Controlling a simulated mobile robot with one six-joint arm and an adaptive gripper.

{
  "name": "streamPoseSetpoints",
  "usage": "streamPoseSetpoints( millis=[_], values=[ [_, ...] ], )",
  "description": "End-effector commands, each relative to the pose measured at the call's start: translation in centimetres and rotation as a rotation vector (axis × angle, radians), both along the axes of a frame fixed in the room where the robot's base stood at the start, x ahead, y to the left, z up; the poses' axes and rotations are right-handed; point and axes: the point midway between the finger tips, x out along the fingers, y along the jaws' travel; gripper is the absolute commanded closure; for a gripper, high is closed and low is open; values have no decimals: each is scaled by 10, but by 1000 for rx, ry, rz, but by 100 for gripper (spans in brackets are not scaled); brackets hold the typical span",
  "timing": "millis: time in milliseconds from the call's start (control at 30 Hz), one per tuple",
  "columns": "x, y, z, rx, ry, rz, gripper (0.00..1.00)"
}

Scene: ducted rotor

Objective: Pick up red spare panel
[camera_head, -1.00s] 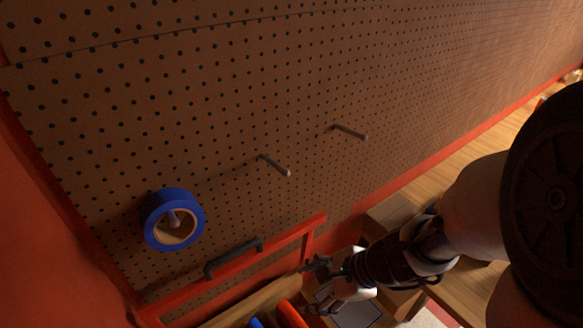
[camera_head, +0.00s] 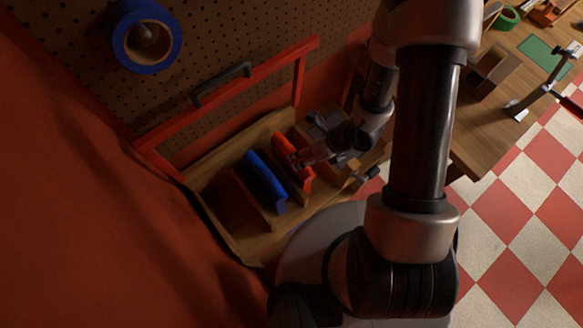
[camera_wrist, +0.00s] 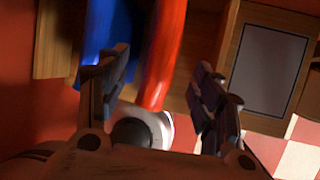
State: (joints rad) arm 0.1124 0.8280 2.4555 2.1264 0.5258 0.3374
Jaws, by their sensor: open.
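The red spare panel (camera_head: 283,151) stands in a wooden tote (camera_head: 244,246) with a red frame, to the right of a blue panel (camera_head: 264,182). My gripper (camera_head: 322,160) is at the tote's right part, close to the red panel and covering some of it. In the wrist view my gripper (camera_wrist: 158,88) is open, its two fingers apart. The red panel (camera_wrist: 163,52) shows between them, nearer the left finger, with the blue panel (camera_wrist: 98,32) beyond that finger. I see nothing held; contact cannot be told.
A dark handle (camera_head: 221,84) sits on the red frame (camera_head: 240,92) above the tote. Blue tape (camera_head: 146,62) hangs on the pegboard (camera_head: 215,40). A wooden workbench (camera_head: 500,110) stands at right beside a checkered floor (camera_head: 510,225). A grey flat piece (camera_wrist: 268,70) lies right of the fingers.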

Motion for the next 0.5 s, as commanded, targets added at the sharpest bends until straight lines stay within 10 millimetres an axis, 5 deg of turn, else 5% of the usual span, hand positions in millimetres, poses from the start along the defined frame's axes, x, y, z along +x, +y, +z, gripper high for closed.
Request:
streamPoseSetpoints(
  millis=[500],
  values=[
    [8,20,-47,1,0,4,40]
  ],
)
